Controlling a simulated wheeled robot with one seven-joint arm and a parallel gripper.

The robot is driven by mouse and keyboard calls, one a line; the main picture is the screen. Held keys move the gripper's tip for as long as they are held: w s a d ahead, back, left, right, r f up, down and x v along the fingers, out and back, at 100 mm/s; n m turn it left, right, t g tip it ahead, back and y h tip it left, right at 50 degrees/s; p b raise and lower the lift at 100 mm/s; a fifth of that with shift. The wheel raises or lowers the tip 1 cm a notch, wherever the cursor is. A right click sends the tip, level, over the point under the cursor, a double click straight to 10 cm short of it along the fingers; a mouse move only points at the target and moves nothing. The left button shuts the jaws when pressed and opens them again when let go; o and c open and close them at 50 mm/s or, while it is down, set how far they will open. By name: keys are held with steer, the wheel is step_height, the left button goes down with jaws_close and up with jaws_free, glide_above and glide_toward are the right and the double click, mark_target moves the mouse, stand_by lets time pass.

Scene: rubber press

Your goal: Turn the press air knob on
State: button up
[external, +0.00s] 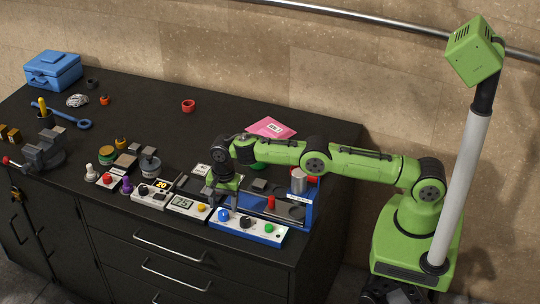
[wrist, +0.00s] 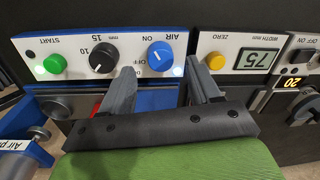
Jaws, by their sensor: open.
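The press control panel (external: 247,226) is a white-faced blue box at the front edge of the bench. Its blue air knob (external: 223,215) is at the left end, and it also shows in the wrist view (wrist: 160,55), where the panel appears upside down with "AIR", "ON" and "OFF" printed around the knob. I cannot tell surely which label the knob points to. My gripper (wrist: 162,70) is open and empty, its two grey fingers spread on either side of the blue knob's position, apart from it. In the external view my gripper (external: 222,193) hangs just above the panel's left end.
A black dial (wrist: 102,57) and a green start button (wrist: 54,64) share the panel. A gauge with a yellow zero button (wrist: 216,61) sits close beside it. The blue press (external: 308,198) with a red handle stands behind the panel. Open space lies in front of the drawers.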

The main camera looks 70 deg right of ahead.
mark_target(223, 212)
step_height(223, 212, down, 3)
steer(key=shift+w+f, duration=0.15)
steer(key=shift+f, duration=0.05)
steer(key=c, duration=1)
steer(key=shift+n, duration=0.6)
steer(key=shift+c, duration=0.2)
steer(key=o, duration=1)
steer(key=shift+o, duration=0.2)
